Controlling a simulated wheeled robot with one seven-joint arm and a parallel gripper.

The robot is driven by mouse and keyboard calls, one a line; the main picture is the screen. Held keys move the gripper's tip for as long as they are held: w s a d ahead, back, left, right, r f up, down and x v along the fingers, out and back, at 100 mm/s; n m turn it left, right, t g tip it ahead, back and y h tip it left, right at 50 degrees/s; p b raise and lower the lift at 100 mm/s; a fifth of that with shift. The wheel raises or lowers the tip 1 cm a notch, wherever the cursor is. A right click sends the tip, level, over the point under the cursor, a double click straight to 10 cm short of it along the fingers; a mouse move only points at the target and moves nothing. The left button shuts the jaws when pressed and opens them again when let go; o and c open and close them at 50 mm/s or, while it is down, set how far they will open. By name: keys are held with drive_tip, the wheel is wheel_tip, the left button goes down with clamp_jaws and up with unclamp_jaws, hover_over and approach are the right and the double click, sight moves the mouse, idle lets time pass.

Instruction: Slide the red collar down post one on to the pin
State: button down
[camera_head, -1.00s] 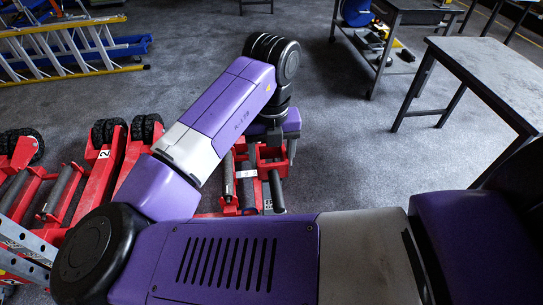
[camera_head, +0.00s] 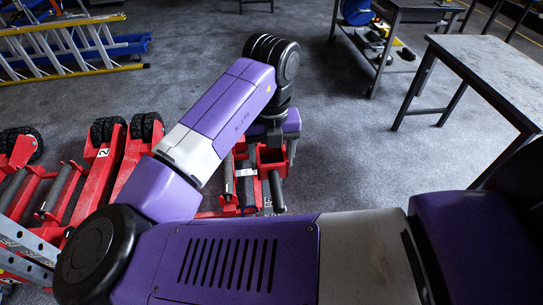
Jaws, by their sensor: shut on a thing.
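My gripper (camera_head: 276,142) is below my wrist, over a red trolley jack near the middle of the picture. My arm hides much of it. Its fingers are shut on a red part, which looks like the red collar (camera_head: 270,155). Dark cylindrical posts (camera_head: 276,188) show below and beside it, in the red frame (camera_head: 229,185). I cannot tell which is post one or how far down the collar sits. The pin cannot be made out.
More red jacks with black wheels (camera_head: 104,150) stand at the left, close to my arm. A grey table (camera_head: 495,75) and a trolley (camera_head: 395,50) stand at the right. The carpet between is clear.

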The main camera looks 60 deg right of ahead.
sight(272, 171)
drive_tip(key=shift+f+b, duration=4.95)
drive_tip(key=shift+f, duration=1.4)
drive_tip(key=shift+c, duration=1)
unclamp_jaws()
drive_tip(key=shift+r+p, duration=0.5)
drive_tip(key=shift+r, duration=3.45)
